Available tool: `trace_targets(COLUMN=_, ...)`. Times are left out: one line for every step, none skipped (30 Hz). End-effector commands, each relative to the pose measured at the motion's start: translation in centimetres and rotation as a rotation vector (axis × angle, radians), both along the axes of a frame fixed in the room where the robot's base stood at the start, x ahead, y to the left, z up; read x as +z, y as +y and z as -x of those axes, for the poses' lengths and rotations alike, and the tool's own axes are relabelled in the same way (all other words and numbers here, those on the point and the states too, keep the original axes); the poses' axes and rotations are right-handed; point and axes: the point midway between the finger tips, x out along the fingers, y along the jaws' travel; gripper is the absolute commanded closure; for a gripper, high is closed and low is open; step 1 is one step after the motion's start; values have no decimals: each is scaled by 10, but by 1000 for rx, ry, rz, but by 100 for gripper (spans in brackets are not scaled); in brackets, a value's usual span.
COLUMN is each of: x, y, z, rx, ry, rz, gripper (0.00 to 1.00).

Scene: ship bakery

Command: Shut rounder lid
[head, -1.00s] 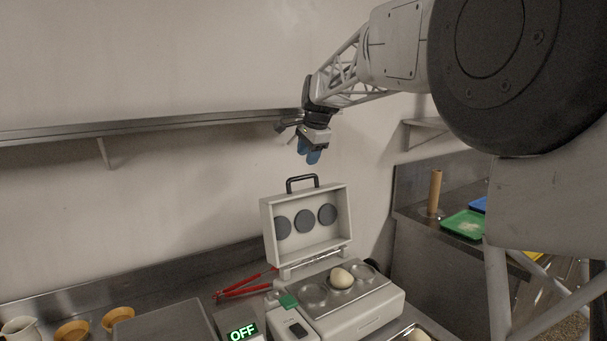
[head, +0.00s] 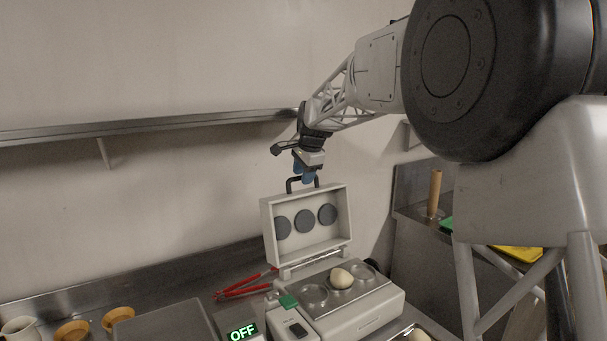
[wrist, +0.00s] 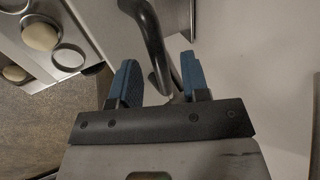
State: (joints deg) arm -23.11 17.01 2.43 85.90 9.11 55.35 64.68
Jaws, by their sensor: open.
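The rounder lid (head: 306,246) stands open and upright behind the rounder base (head: 362,315). It is pale, with three dark round discs on its inner face and a black handle (head: 290,184) on its top edge. My gripper (head: 306,178) is directly above the lid, its blue fingertips at the handle and partly hiding it. In the wrist view the blue fingers (wrist: 160,80) are apart and the black handle (wrist: 151,40) runs between them. I cannot tell whether they touch it. A dough ball (head: 341,278) sits in one of the base's round wells; it also shows in the wrist view (wrist: 40,36).
A display reading OFF (head: 242,333) and a green switch (head: 289,301) are at the base's front left. Red tongs (head: 245,285) lie left of the base. A metal shelf (head: 150,126) runs along the wall at the left.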

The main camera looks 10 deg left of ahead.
Motion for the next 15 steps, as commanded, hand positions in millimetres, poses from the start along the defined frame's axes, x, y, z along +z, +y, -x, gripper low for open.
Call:
trace_targets(x=0, y=0, z=0, rx=0, ry=0, rz=0, gripper=58)
trace_targets(x=0, y=0, z=0, rx=0, ry=0, rz=0, gripper=59)
trace_targets(x=0, y=0, z=0, rx=0, ry=0, rz=0, gripper=65)
trace_targets(x=0, y=0, z=0, rx=0, ry=0, rz=0, gripper=70)
trace_targets(x=0, y=0, z=0, rx=0, ry=0, rz=0, gripper=75)
trace_targets(x=0, y=0, z=0, rx=0, ry=0, rz=0, gripper=81)
trace_targets(x=0, y=0, z=0, rx=0, ry=0, rz=0, gripper=85)
trace_targets(x=0, y=0, z=0, rx=0, ry=0, rz=0, gripper=90)
trace_targets(x=0, y=0, z=0, rx=0, ry=0, rz=0, gripper=96)
trace_targets(x=0, y=0, z=0, rx=0, ry=0, rz=0, gripper=100)
trace_targets(x=0, y=0, z=0, rx=0, ry=0, rz=0, gripper=100)
trace_targets(x=0, y=0, z=0, rx=0, ry=0, rz=0, gripper=100)
trace_targets(x=0, y=0, z=0, rx=0, ry=0, rz=0, gripper=100)
trace_targets(x=0, y=0, z=0, rx=0, ry=0, rz=0, gripper=100)
trace_targets(x=0, y=0, z=0, rx=0, ry=0, rz=0, gripper=100)
